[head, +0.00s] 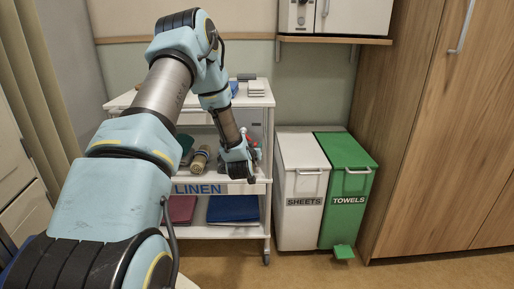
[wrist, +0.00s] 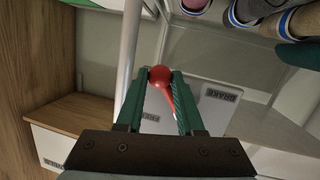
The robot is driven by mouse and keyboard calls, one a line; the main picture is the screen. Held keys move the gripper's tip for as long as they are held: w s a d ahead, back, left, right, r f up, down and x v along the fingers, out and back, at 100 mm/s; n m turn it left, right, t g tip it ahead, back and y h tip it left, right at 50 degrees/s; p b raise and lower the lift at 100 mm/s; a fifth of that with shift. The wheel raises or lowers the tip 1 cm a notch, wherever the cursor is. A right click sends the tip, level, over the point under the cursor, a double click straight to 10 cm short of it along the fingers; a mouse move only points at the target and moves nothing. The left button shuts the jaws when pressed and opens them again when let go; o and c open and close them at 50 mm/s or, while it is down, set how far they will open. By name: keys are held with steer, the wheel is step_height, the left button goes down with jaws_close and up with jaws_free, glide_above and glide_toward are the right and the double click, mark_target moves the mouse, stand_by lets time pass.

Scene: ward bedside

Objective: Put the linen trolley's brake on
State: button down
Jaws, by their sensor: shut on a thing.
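The linen trolley (head: 266,190), white with a blue LINEN label, stands behind my arm in the head view. My gripper (wrist: 160,78) is at its right side, with green fingers shut on the red ball knob of the brake lever (wrist: 166,89). In the wrist view the lever's shaft runs from the knob down to the right, over a pale plate (wrist: 196,108). The plate has a BRAKE label (wrist: 222,95) to the right of the lever and another label (wrist: 150,116), partly covered by the left finger, probably FREE. The lever's pivot is hidden behind the right finger.
White SHEETS (head: 303,215) and green TOWELS (head: 345,215) bins stand close to the trolley's right. A wooden wardrobe (head: 430,140) is further right. Rolled linens (wrist: 258,10) lie near my gripper. A white trolley post (wrist: 129,50) passes beside the left finger.

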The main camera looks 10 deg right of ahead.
steer(key=shift+w+a+f+m+y+b, duration=0.1)
steer(key=shift+a+f+m+y+b, duration=0.35)
steer(key=shift+m, duration=0.6)
steer(key=shift+w+a+f+m+y+b, duration=0.1)
steer(key=shift+a+m+y+b, duration=0.35)
steer(key=shift+a+m, duration=0.5)
steer(key=shift+w+a+f+m+y+b, duration=0.1)
steer(key=shift+a+f+m+y+b, duration=0.35)
steer(key=shift+m, duration=0.65)
steer(key=shift+a+r, duration=0.15)
steer(key=c, duration=0.5)
jaws_free()
steer(key=shift+c, duration=0.2)
steer(key=shift+r, duration=0.1)
steer(key=v, duration=1)
steer(key=shift+s+b, duration=0.35)
steer(key=shift+s, duration=0.05)
steer(key=shift+r, duration=0.1)
